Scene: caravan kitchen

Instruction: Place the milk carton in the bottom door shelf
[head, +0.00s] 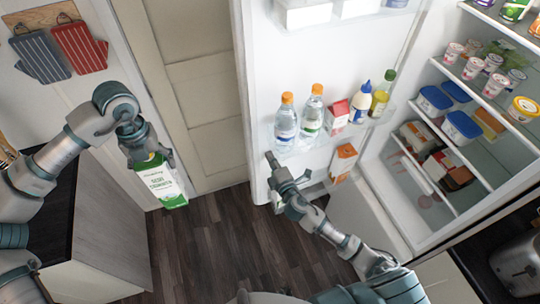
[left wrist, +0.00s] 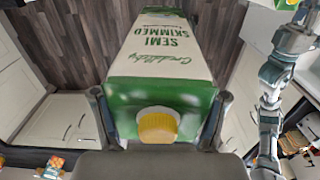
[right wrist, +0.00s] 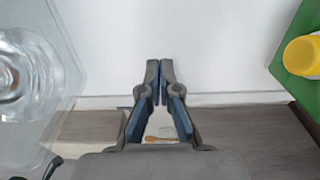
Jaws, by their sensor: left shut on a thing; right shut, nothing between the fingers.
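The green and white milk carton (head: 163,182) hangs upright below my left gripper (head: 146,157), left of the open fridge door. In the left wrist view the fingers (left wrist: 160,100) clasp both sides of the carton (left wrist: 165,60) near its yellow cap. The carton also shows at the right edge of the right wrist view (right wrist: 298,75). My right gripper (head: 272,158) is shut and empty at the door's free edge; its closed fingers (right wrist: 160,75) show in the right wrist view. The bottom door shelf holds an orange carton (head: 345,152); my right arm partly hides this shelf.
The fridge door (head: 258,60) stands open. The door shelf above holds water bottles (head: 286,122), a red and white carton (head: 338,115) and other bottles. Fridge shelves with tubs (head: 462,128) are at right. A counter (head: 100,215) is at left; the wooden floor (head: 200,260) between is clear.

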